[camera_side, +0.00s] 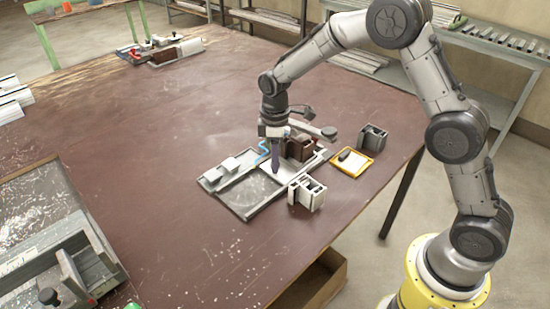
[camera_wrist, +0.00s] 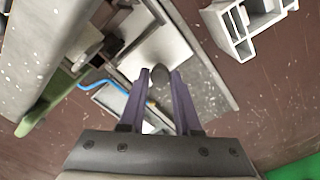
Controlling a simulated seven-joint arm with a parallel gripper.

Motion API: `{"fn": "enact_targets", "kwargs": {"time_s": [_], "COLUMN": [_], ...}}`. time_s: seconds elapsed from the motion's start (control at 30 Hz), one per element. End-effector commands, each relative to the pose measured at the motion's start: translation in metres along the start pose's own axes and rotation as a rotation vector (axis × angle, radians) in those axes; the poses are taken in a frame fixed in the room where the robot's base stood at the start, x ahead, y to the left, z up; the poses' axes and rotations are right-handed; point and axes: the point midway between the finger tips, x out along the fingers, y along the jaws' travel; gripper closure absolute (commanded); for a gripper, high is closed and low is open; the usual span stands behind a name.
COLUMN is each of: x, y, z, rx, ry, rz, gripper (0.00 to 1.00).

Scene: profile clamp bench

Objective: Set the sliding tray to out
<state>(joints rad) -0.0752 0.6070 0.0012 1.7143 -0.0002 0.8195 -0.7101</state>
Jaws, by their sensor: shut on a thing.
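The sliding tray (camera_wrist: 208,88) is a flat grey panel in a low metal frame on the bench. In the side view the grey panel (camera_side: 250,191) lies just left of my gripper, beside a pale plate. My gripper (camera_side: 276,170) points down at the fixture. In the wrist view, my gripper (camera_wrist: 160,84) has its two purple fingers on either side of a dark rounded knob (camera_wrist: 159,75), shut on it. The knob stands near the border of the pale plate (camera_wrist: 155,42) and the grey panel. In the side view the fingers hide the knob.
A blue bent rod (camera_side: 263,149) and a brown block (camera_side: 300,148) stand close to my gripper. A white slotted block (camera_side: 308,194), a yellow-edged tray (camera_side: 351,162) and a grey block (camera_side: 373,137) lie to the right.

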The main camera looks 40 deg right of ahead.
Motion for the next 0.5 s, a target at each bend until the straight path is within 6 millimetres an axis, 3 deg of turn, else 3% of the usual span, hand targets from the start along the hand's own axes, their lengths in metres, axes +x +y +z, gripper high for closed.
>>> {"fn": "enact_targets", "kwargs": {"time_s": [0.37, 0.5], "x": [-0.001, -0.001], "y": [0.000, -0.010], "z": [-0.001, -0.012], "rx": [0.000, -0.004], "ry": [0.001, 0.002], "rz": [0.001, 0.001], "gripper": [1.00, 1.00]}}
